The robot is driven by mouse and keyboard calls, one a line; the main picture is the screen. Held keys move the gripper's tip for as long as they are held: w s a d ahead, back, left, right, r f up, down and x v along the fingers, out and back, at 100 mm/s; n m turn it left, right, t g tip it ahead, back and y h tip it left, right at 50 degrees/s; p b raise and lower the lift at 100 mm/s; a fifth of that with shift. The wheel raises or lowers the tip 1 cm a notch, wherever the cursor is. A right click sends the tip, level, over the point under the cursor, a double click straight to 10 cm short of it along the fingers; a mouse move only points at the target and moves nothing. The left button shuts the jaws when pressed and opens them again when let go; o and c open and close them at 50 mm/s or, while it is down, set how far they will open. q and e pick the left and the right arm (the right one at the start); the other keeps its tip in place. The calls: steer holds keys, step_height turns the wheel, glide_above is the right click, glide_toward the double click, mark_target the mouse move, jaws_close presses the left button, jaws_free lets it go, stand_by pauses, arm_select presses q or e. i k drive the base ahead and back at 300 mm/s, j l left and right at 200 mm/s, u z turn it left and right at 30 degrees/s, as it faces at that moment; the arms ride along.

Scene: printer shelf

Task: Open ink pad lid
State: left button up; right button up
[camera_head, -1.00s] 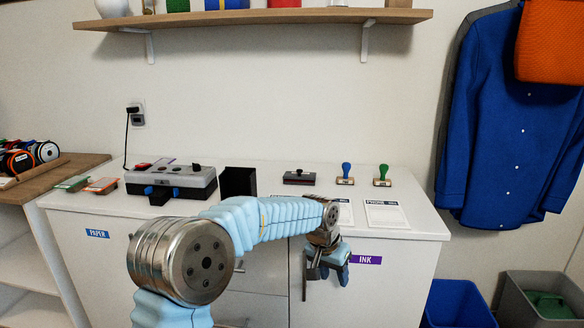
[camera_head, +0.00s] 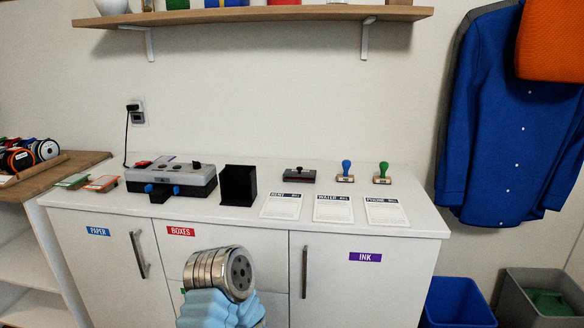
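The ink pad (camera_head: 299,175) is a flat dark box with a small knob on top. It sits on the white cabinet top, behind the paper forms, and its lid looks shut. One of my arms shows at the bottom middle, in front of the cabinet, with only a steel joint and light-blue links visible. Neither gripper is in view. Nothing of mine is near the ink pad.
A blue-handled stamp (camera_head: 346,172) and a green-handled stamp (camera_head: 382,173) stand right of the pad. Three paper forms, including the water form (camera_head: 333,209), lie along the front. A black holder (camera_head: 238,186) and a grey machine (camera_head: 171,182) stand to the left.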

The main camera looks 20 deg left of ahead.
mark_target(299, 172)
steer(key=j, duration=0.65)
steer(key=k+j+z, duration=0.15)
steer(key=j, duration=1.15)
steer(key=z, duration=0.05)
